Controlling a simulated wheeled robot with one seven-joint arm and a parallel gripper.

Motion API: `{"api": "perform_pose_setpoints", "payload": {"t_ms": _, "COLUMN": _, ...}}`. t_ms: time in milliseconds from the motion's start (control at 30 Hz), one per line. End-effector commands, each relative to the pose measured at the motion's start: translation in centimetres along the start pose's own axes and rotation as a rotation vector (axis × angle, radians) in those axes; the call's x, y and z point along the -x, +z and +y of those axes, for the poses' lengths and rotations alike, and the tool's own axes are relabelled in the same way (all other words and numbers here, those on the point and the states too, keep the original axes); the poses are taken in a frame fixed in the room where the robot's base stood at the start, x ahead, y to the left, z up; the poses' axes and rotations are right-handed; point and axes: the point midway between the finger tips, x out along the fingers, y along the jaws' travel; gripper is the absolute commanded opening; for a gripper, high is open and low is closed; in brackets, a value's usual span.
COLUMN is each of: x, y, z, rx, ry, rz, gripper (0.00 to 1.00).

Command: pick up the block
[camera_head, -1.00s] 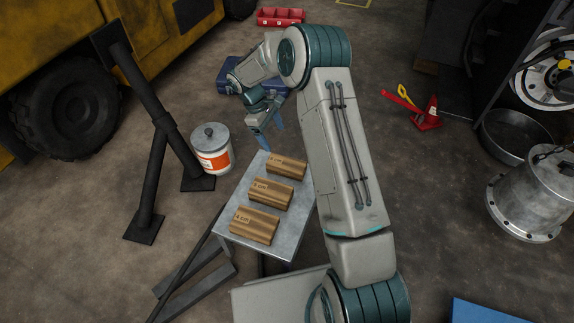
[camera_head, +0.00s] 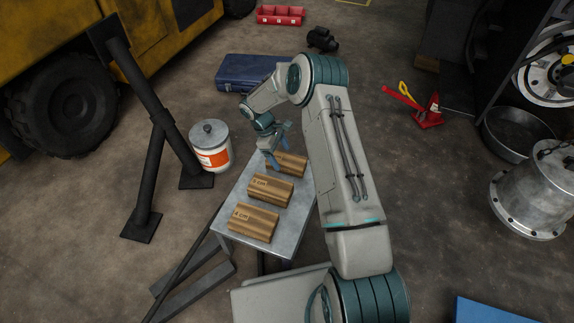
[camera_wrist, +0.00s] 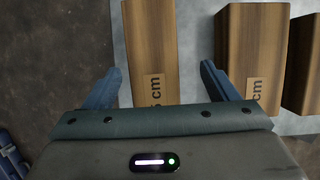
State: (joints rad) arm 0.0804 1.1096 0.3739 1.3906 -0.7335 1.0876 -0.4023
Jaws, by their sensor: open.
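Three brown wooden blocks with cm labels lie in a row on a small grey metal table (camera_head: 285,243). The far block (camera_head: 293,164) is partly hidden by my gripper (camera_head: 277,156). The middle block (camera_head: 271,190) and the near block (camera_head: 249,223) are in plain view. In the wrist view, my gripper (camera_wrist: 160,68) is open, with its blue fingers on either side of the far block (camera_wrist: 151,40). That block appears between them, apart from both fingers. The middle block (camera_wrist: 250,45) appears right of the right finger, and the near block (camera_wrist: 302,60) is cut off at the right edge.
A white bucket with an orange label (camera_head: 212,152) and a black stand (camera_head: 157,120) are left of the table. A blue case (camera_head: 250,72) lies behind it. A red jack (camera_head: 427,112) and a metal drum (camera_head: 540,195) are at right, with open floor between.

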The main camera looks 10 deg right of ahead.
Motion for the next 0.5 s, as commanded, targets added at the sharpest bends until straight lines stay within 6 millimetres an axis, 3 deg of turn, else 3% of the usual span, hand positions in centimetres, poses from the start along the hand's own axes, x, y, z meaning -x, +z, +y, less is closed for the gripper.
{"api": "perform_pose_setpoints", "payload": {"t_ms": 333, "x": -4.5, "y": 0.1, "z": 0.7, "rx": 0.001, "ry": -0.003, "rz": -0.002, "gripper": 0.80}}
{"api": "perform_pose_setpoints", "payload": {"t_ms": 500, "x": -5.1, "y": 0.2, "z": 0.7, "rx": 0.000, "ry": 0.000, "rz": 0.000, "gripper": 0.80}}
